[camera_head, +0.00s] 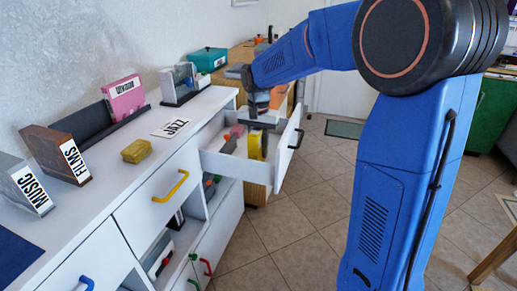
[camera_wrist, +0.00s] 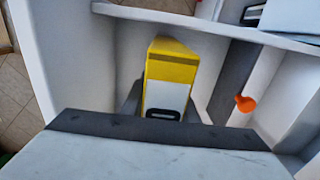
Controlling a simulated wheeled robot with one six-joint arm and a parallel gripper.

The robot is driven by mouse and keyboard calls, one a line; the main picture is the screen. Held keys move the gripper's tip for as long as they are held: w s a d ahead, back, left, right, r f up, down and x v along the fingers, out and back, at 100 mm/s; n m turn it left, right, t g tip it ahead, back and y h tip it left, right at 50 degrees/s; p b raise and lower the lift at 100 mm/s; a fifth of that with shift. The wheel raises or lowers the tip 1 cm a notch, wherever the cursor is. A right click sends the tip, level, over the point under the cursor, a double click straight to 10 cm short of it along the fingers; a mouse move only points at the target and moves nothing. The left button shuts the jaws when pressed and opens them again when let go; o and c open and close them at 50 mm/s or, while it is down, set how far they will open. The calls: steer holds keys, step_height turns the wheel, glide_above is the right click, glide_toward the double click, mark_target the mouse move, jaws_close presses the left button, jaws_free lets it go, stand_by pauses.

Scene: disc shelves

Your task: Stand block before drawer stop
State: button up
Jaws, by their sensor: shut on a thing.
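A yellow block with a white label (camera_wrist: 170,72) stands inside the open white drawer (camera_head: 235,168). In the head view the yellow block (camera_head: 255,146) shows only in part, below my gripper (camera_head: 256,124). My gripper (camera_wrist: 160,108) is shut on the block, with a dark finger on either side of it in the wrist view. An orange knob (camera_wrist: 245,103) is at the right of the wrist view, apart from the block; I cannot tell whether it is the drawer stop. The block's lower part is hidden in the wrist view.
The white cabinet top holds a yellow sponge-like piece (camera_head: 137,151), a JAZZ card (camera_head: 171,128), and the FILMS (camera_head: 58,153) and MUSIC (camera_head: 25,184) boxes. The drawer front (camera_head: 289,146) stands out over the tiled floor. Free floor lies right of the drawer.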

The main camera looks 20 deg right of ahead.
steer(key=shift+f, duration=0.15)
steer(key=o, duration=1.1)
steer(key=shift+c, duration=0.2)
step_height(320, 180, up, 12)
steer(key=shift+r, duration=0.2)
steer(key=shift+s, duration=0.1)
